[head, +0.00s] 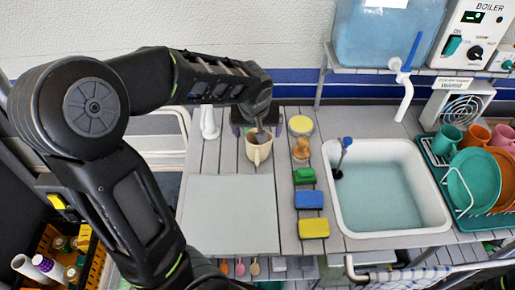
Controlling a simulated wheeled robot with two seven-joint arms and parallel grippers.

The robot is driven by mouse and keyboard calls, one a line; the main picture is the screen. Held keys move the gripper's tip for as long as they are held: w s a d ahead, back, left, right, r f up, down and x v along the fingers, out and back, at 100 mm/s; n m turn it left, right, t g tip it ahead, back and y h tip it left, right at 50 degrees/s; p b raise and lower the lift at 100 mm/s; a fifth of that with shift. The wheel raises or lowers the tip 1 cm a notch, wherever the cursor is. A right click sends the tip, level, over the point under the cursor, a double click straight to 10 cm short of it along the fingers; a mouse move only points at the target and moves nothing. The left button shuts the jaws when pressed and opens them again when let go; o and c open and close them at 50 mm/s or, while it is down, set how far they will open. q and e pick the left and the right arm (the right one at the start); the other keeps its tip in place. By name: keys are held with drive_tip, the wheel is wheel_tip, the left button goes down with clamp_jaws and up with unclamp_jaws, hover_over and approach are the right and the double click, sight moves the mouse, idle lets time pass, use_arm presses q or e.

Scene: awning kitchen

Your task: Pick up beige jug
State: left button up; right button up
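The beige jug (259,154) stands upright on the grey slatted counter, behind a pale flat board. Its handle faces the front. My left arm reaches in from the left, and its gripper (257,130) points down at the jug's mouth. The gripper covers part of the jug's rim and opening. The fingertips are small and dark here, so I cannot tell whether they touch the jug or how far apart they are. My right gripper is not in view.
The pale board (229,214) lies bare in front of the jug. To the right are an orange-brown object (301,149), a yellow-topped container (300,125), coloured sponges (309,200) and a sink (388,190). A white bottle-like object (209,122) stands left of the jug.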

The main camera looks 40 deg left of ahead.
use_arm(q)
drive_tip(key=shift+p+x, duration=0.7)
drive_tip(key=shift+x, duration=1.9)
drive_tip(key=shift+s, duration=0.15)
drive_tip(key=c, duration=1.6)
drive_tip(key=shift+o, duration=0.2)
drive_tip(key=shift+r, duration=0.2)
drive_tip(key=s+d+r+b, duration=0.1)
drive_tip(key=s+d+b, duration=0.2)
drive_tip(key=s, duration=0.4)
drive_tip(key=s+d+r+b, duration=0.2)
drive_tip(key=s+d+b, duration=0.2)
drive_tip(key=s, duration=0.4)
drive_tip(key=shift+s+d, duration=0.35)
drive_tip(key=shift+d, duration=0.5)
